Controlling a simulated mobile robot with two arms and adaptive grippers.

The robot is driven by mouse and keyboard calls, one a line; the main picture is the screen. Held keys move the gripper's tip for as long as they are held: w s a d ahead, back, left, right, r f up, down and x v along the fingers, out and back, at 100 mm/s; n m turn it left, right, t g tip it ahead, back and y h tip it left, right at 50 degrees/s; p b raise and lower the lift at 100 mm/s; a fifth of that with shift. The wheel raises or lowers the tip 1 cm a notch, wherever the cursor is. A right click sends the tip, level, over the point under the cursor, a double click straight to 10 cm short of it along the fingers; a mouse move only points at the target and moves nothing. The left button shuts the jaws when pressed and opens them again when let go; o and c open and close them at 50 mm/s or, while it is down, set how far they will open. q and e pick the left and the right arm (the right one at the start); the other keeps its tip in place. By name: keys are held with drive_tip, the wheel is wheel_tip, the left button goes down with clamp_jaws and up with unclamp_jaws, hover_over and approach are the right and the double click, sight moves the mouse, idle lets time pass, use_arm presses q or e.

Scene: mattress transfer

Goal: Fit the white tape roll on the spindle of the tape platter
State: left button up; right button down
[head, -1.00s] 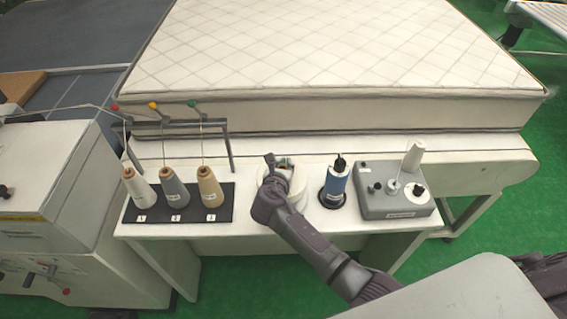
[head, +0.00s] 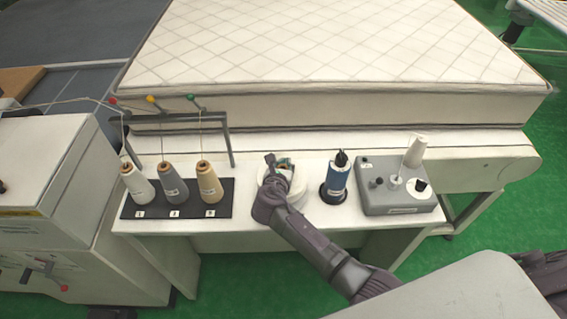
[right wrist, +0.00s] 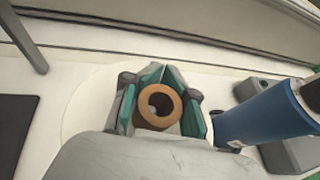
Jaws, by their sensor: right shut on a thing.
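My right gripper (head: 281,163) is over a round white disc on the table, which looks like the tape platter (head: 299,204). In the right wrist view the two teal-padded fingers (right wrist: 157,108) close from both sides on a ring with a brown core, which I take to be the white tape roll (right wrist: 159,123). Its hole faces the camera, with something pale inside. The fingers and wrist hide the roll's sides. I cannot tell whether the spindle is in the hole or whether the roll rests on the platter. My left gripper is not in view.
A blue spool (head: 337,178) stands close to the right of the gripper. A grey winder box (head: 400,205) is farther right. Several thread cones stand on a black mat (head: 220,211) to the left, under a grey frame (head: 231,150). A mattress (head: 330,55) lies behind.

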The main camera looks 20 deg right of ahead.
drive_tip(key=shift+s+d+f+b, duration=0.1)
drive_tip(key=shift+d+f+b, duration=0.1)
drive_tip(key=shift+f, duration=0.25)
drive_tip(key=shift+d+f+b, duration=0.1)
drive_tip(key=shift+f+b, duration=0.05)
drive_tip(key=shift+f, duration=0.25)
drive_tip(key=shift+f+b, duration=0.45)
drive_tip(key=shift+f, duration=0.25)
drive_tip(key=shift+f+b, duration=0.45)
drive_tip(key=shift+f, duration=0.25)
drive_tip(key=c, duration=0.8)
unclamp_jaws()
drive_tip(key=shift+s+r, duration=0.1)
drive_tip(key=shift+r, duration=0.05)
drive_tip(key=shift+c, duration=0.2)
drive_tip(key=shift+r, duration=0.1)
drive_tip(key=shift+a, duration=0.2)
drive_tip(key=v, duration=1.1)
drive_tip(key=shift+s+a+r, duration=0.2)
drive_tip(key=shift+s, duration=0.1)
